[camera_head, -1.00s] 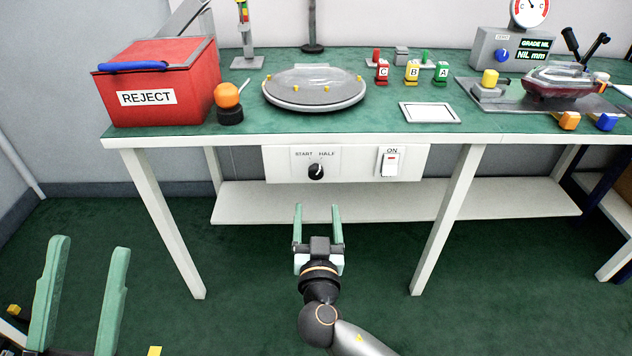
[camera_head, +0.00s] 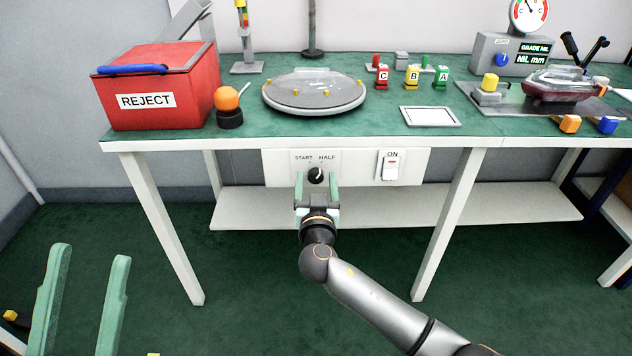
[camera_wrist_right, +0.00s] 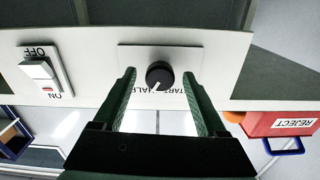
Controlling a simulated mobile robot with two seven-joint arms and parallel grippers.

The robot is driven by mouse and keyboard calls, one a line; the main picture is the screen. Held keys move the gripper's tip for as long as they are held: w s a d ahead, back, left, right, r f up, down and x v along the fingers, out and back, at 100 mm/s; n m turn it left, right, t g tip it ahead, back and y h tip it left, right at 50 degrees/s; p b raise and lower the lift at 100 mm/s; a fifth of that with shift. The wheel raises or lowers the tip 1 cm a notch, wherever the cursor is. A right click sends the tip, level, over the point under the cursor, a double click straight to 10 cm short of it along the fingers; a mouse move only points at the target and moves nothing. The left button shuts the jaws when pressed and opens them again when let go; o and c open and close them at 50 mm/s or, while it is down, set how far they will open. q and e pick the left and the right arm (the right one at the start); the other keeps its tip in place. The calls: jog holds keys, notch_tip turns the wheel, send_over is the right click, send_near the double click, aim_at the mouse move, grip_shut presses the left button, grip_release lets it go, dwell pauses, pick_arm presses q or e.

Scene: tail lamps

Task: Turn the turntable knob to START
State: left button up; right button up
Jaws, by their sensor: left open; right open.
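The black turntable knob (camera_head: 316,175) is on the white panel under the table edge, below the labels START and HALF. In the right wrist view the knob (camera_wrist_right: 159,74) shows a white mark slanting toward the HALF side. My right gripper (camera_head: 316,174) is open, its green fingers on either side of the knob; in the wrist view gaps show between knob and fingers (camera_wrist_right: 160,73). The grey round turntable (camera_head: 315,105) is on the table above. My left gripper (camera_head: 90,252) is open and empty at the lower left, away from the table.
A white ON switch (camera_head: 390,166) is right of the knob on the same panel. A white lower shelf (camera_head: 400,205) runs behind my right gripper. A red REJECT box (camera_head: 190,105) and an orange ball (camera_head: 227,98) stand on the table at left.

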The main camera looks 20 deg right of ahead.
grip_shut()
dwell(0.4)
jog(key=shift+n, duration=1.4)
jog(key=n, duration=0.2)
jog(key=shift+n, duration=0.3)
jog(key=n, duration=0.3)
jog(key=shift+n, duration=0.3)
jog(key=shift+n+p, duration=0.5)
jog(key=shift+n, duration=0.9)
